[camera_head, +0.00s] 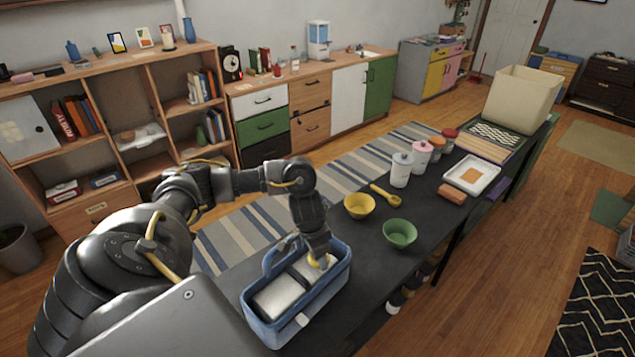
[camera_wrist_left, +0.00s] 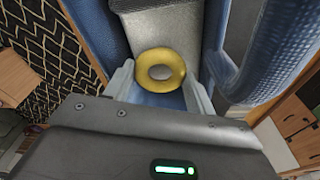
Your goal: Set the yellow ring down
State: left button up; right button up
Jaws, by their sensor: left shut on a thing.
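The yellow ring (camera_wrist_left: 161,93) is between the two pale fingers of my left gripper (camera_wrist_left: 160,82) in the left wrist view, with grey showing through its hole. In the head view my left gripper (camera_head: 320,258) points down into the right part of the blue caddy (camera_head: 268,327), and only a bit of the yellow ring (camera_head: 312,261) shows beside the fingers. The gripper is shut on the ring. I cannot tell whether the ring touches the caddy or the grey-white blocks (camera_head: 280,298) in it. My right gripper is not in view.
The caddy stands at the near end of the dark table (camera_head: 374,258). A yellow bowl (camera_head: 359,207), a green bowl (camera_head: 399,235) and a yellow scoop (camera_head: 386,196) stand beyond it. Canisters (camera_head: 401,170) and a white tray (camera_head: 471,175) are farther back. The table right of the caddy is clear.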

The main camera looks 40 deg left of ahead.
aim_at(312, 259)
pick_arm(q)
jog(key=shift+f, duration=0.45)
jog(key=o, duration=1)
jog(key=shift+r, duration=0.15)
jog(key=shift+r, duration=0.3)
jog(key=r+p, duration=0.1)
jog(key=r, duration=0.3)
jog(key=s+r+p, duration=0.1)
jog(key=r, duration=0.3)
jog(key=r+p, duration=0.2)
jog(key=r, duration=0.2)
jog(key=shift+s+a+r, duration=0.15)
jog(key=shift+s+a, duration=0.15)
jog(key=shift+a, duration=0.05)
